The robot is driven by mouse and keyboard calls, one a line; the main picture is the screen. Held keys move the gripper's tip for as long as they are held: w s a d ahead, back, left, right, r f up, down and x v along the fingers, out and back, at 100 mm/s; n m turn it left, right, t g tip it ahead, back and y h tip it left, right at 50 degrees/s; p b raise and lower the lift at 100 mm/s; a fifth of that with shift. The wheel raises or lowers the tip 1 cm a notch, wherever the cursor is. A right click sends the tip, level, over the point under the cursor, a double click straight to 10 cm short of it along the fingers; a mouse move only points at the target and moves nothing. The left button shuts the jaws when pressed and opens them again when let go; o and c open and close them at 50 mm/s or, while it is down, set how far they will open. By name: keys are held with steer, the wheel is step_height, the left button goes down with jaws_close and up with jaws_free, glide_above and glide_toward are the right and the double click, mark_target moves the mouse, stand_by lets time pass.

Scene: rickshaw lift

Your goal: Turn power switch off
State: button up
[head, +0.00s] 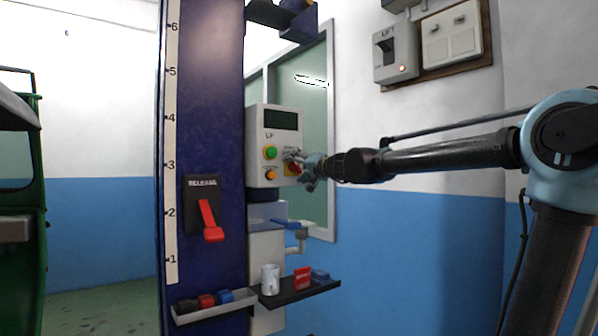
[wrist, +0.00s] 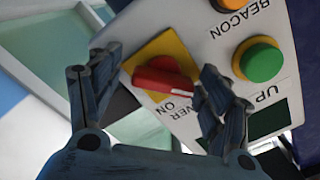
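The power switch is a red rotary knob (wrist: 165,76) on a yellow plate (wrist: 160,52), with a partly covered label reading "...WER ON" beside it. It sits on the light grey control box (head: 275,122), at its lower right in the head view. My gripper (wrist: 160,80) is open at the box, its fingers on either side of the knob. The right finger overlaps the knob's right end in the wrist view; I cannot tell whether it touches. A gap shows between the left finger and the knob. In the head view my gripper mostly hides the knob.
A green UP button (wrist: 262,62) and an orange BEACON button (wrist: 228,3) are close by on the box. A blue column (head: 212,110) carries a red release lever (head: 210,220). A wall switch marked LIFT (head: 395,55) has a lit lamp. A shelf (head: 300,291) holds a mug (head: 270,279).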

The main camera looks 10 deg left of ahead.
steer(key=v, duration=1.2)
stand_by(0.3)
stand_by(0.3)
steer(key=s+d+f+n+g+h, duration=0.15)
steer(key=s+d+f, duration=0.35)
steer(key=f, duration=0.6)
steer(key=s+d+f+n+g+h, duration=0.1)
steer(key=s+d+f+g+h, duration=0.2)
steer(key=d+f, duration=0.65)
steer(key=s+d+f+n+g+h, duration=0.15)
steer(key=s+d+f, duration=0.3)
steer(key=f, duration=0.85)
steer(key=s+d+f+m+g+h, duration=0.1)
steer(key=s+d+f+m+h, duration=0.1)
steer(key=s+d+f+h, duration=0.2)
steer(key=s+d+f+m+g+h, duration=0.2)
steer(key=s+d+f+h, duration=0.1)
steer(key=s+d+f, duration=0.6)
steer(key=d+f, duration=0.4)
steer(key=shift+d+f+h, duration=0.2)
steer(key=shift+f+h, duration=0.05)
steer(key=shift+h, duration=0.15)
